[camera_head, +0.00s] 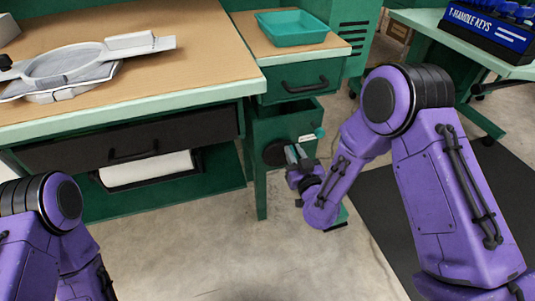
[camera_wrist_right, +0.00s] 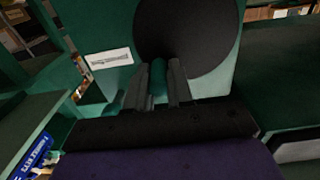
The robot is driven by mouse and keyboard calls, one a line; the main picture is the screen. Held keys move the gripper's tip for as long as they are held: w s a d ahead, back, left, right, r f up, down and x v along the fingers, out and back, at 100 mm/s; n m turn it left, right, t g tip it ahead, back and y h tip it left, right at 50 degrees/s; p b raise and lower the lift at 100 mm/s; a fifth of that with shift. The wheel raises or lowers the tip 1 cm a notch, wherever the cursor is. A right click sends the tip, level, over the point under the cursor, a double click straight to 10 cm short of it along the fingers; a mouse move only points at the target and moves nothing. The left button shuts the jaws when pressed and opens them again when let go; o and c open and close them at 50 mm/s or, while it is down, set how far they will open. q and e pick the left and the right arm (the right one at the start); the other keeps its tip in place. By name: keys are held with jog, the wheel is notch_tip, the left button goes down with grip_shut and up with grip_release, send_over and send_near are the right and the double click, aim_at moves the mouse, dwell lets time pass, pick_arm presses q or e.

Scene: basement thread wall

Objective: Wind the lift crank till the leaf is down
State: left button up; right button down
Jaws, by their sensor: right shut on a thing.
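The lift crank shows as a dark round disc (camera_head: 275,153) on the front of the green cabinet below the small drawer. In the right wrist view the disc (camera_wrist_right: 190,30) is large, with a teal grip (camera_wrist_right: 160,78) standing in front of it. My right gripper (camera_head: 296,154) is at the crank, its two fingers (camera_wrist_right: 159,84) closed on either side of the teal grip. The fingers hide part of the grip. I cannot tell for sure which surface is the leaf; a wood-topped section (camera_head: 252,36) lies above the crank. My left gripper is out of view.
A teal tray (camera_head: 292,28) sits on the wood-topped section. The main bench (camera_head: 200,68) at left carries a grey ring-shaped device (camera_head: 75,65). A small teal knob (camera_head: 319,132) is right of the crank. A T-handle key rack (camera_head: 490,28) stands on the right bench. Floor in front is clear.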

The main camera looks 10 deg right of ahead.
aim_at(272, 151)
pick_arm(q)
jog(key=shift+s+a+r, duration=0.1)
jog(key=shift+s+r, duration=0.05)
pick_arm(e)
jog(key=shift+a+r+y, duration=0.15)
jog(key=shift+a+r, duration=0.1)
jog(key=shift+a, duration=0.3)
jog(key=shift+a+r+y, duration=0.15)
jog(key=shift+a+r, duration=0.05)
jog(key=shift+a, duration=0.3)
jog(key=a, duration=0.2)
jog(key=a+f, duration=0.1)
jog(key=a, duration=0.1)
jog(key=shift+s+b, duration=0.1)
jog(key=shift+b, duration=0.3)
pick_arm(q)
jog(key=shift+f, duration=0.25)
pick_arm(e)
jog(key=shift+d, duration=0.1)
